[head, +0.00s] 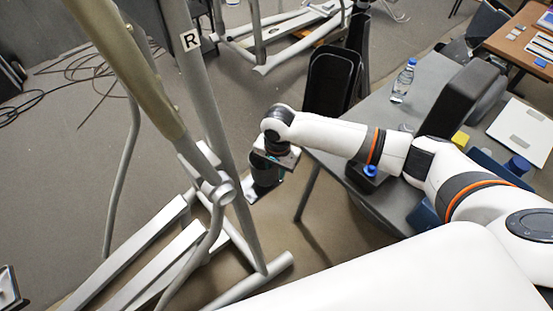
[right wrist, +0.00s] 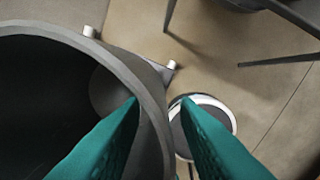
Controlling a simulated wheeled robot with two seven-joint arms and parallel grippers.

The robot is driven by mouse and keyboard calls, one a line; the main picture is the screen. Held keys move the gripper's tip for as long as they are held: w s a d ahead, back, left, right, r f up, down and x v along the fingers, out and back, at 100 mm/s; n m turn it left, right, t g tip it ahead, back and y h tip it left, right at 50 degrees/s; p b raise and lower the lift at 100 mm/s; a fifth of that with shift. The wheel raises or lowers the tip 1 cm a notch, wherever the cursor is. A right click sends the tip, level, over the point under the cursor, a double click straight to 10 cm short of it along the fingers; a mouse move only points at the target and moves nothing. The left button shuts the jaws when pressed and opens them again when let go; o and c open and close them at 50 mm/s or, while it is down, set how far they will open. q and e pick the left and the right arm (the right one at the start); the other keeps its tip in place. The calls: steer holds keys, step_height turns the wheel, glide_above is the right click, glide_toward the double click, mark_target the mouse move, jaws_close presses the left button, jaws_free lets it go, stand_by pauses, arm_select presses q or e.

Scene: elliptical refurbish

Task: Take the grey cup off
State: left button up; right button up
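The grey cup (head: 265,175) is a dark grey cylinder beside the upright post of the elliptical machine (head: 228,130), partly hidden under my right gripper (head: 272,158). In the right wrist view the cup's rim (right wrist: 148,82) curves large across the left, with its dark inside showing. My right gripper (right wrist: 161,99) has its two teal fingers apart, one over the cup's inside and one outside the rim. The wall lies between the fingertips; I cannot tell whether they touch it. A grey bracket with two light pegs (right wrist: 145,65) sits beside the cup. My left gripper is not in view.
A grey table (head: 350,105) stands at the right with a water bottle (head: 403,82) and a dark monitor-like block (head: 458,98) on it. A black chair-like object (head: 331,80) stands behind my right gripper. Cables (head: 85,70) lie on the floor at left.

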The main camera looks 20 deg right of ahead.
steer(key=shift+f, duration=0.4)
steer(key=shift+c, duration=0.6)
jaws_close()
stand_by(0.9)
